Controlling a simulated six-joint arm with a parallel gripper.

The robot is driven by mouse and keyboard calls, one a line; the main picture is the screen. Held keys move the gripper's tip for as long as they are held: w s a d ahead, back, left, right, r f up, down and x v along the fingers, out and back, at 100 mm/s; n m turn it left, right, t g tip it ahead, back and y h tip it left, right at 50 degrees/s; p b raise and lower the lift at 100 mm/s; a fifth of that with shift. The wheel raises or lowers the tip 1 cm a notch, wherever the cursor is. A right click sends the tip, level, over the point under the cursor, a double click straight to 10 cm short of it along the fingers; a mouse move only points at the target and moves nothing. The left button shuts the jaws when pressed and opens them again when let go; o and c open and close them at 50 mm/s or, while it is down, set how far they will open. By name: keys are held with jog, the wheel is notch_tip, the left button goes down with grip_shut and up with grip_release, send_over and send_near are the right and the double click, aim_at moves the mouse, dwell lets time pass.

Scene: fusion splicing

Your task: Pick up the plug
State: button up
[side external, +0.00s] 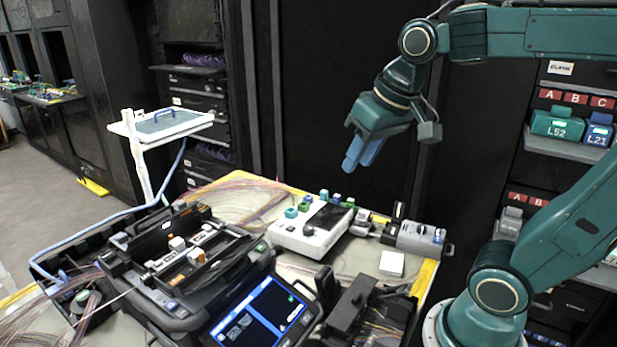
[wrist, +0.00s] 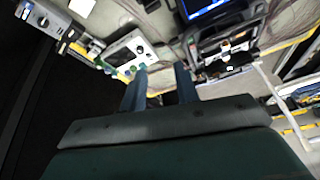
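No single piece can be told for certain as the plug. Small green and blue plug-like pieces (side external: 291,212) stand on and along the back of a white box (side external: 300,238) on the table. My gripper (side external: 360,160) hangs in the air above and behind that box, well apart from it. In the wrist view, the two blue fingers (wrist: 161,70) are spread with a gap and nothing between them.
A black splicer (side external: 190,265) with a lit screen (side external: 262,312) fills the front left of the table. A grey device (side external: 418,238) and a small white pad (side external: 391,263) lie to the right of the box. A tray on a stand (side external: 165,122) rises behind left. Loose fibres lie near the back edge.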

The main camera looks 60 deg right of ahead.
jog(key=w+d+m+g, duration=0.1)
jog(key=w+d+m, duration=0.3)
jog(key=w+d, duration=0.5)
jog(key=m+g, duration=0.4)
jog(key=m, duration=0.7)
send_over(336, 195)
notch_tip(336, 195, down, 20)
jog(key=f, duration=0.1)
jog(key=shift+r+y, duration=0.25)
jog(key=shift+y, duration=0.05)
jog(key=shift+f, duration=0.15)
jog(key=shift+f, duration=4.15)
